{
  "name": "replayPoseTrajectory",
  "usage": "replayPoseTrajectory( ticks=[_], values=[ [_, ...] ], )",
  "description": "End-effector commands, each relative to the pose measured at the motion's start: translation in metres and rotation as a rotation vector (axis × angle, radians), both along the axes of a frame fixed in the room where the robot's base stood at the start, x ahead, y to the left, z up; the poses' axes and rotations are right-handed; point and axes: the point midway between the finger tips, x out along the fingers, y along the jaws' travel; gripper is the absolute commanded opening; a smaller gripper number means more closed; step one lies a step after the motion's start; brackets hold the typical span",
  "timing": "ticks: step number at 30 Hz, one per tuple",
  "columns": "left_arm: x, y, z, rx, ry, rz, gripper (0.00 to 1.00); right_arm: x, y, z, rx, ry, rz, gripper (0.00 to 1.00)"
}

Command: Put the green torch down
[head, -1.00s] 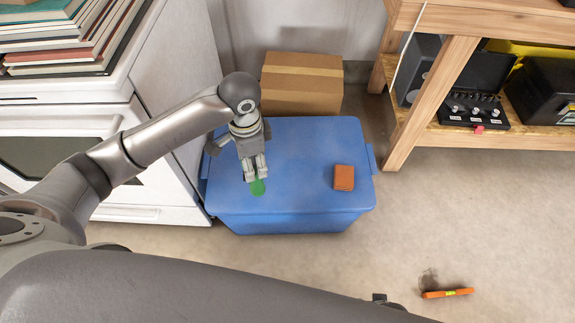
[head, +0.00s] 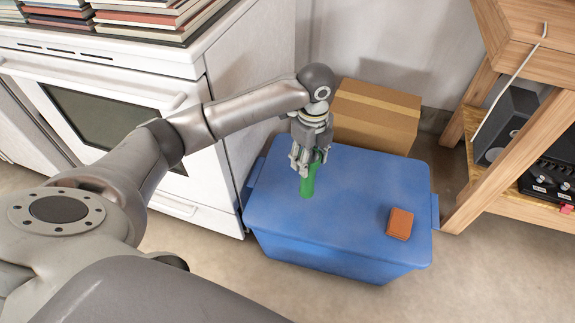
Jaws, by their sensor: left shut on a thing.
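The green torch (head: 308,184) is held by my left gripper (head: 308,168) over the left part of the blue bin's lid (head: 345,215). The gripper's fingers are shut around the torch's upper part, and its lower part points down toward the lid. I cannot tell whether the torch's lower end touches the lid. My right gripper is not in view.
An orange-brown block (head: 399,223) lies on the right part of the lid. A cardboard box (head: 375,117) stands behind the bin. A white stove (head: 120,110) is at left, a wooden workbench (head: 485,185) at right. The lid's middle is clear.

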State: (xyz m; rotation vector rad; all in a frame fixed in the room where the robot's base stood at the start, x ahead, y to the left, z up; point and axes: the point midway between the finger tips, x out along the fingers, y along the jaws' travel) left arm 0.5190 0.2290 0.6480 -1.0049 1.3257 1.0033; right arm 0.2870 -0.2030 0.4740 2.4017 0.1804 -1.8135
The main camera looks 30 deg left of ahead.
Motion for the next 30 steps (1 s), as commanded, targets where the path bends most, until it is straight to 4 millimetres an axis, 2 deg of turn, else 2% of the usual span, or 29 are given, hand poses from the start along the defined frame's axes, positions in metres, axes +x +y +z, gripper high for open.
replayPoseTrajectory(
  ticks=[1,6,10,15,20,23,25,30],
  values=[
    [0.001,0.014,-0.009,0.002,0.000,0.006,0.03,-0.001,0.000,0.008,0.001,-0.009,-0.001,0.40],
    [0.005,0.051,-0.025,0.002,-0.001,0.007,0.03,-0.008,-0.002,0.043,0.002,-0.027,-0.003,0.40],
    [0.007,0.067,-0.047,0.001,0.002,0.004,0.03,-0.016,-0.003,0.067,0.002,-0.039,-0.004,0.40],
    [0.010,0.085,-0.068,0.000,-0.001,0.002,0.03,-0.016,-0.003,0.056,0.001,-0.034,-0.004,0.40],
    [0.010,0.092,-0.076,0.000,0.000,0.003,0.03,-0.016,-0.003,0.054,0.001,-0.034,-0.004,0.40],
    [0.011,0.100,-0.089,0.000,0.001,0.003,0.03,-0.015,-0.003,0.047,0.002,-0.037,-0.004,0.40],
    [0.010,0.098,-0.104,0.000,0.001,0.002,0.03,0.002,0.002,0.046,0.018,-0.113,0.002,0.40],
    [0.011,0.098,-0.110,0.000,-0.002,0.001,0.03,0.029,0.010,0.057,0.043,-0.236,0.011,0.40]
  ],
)
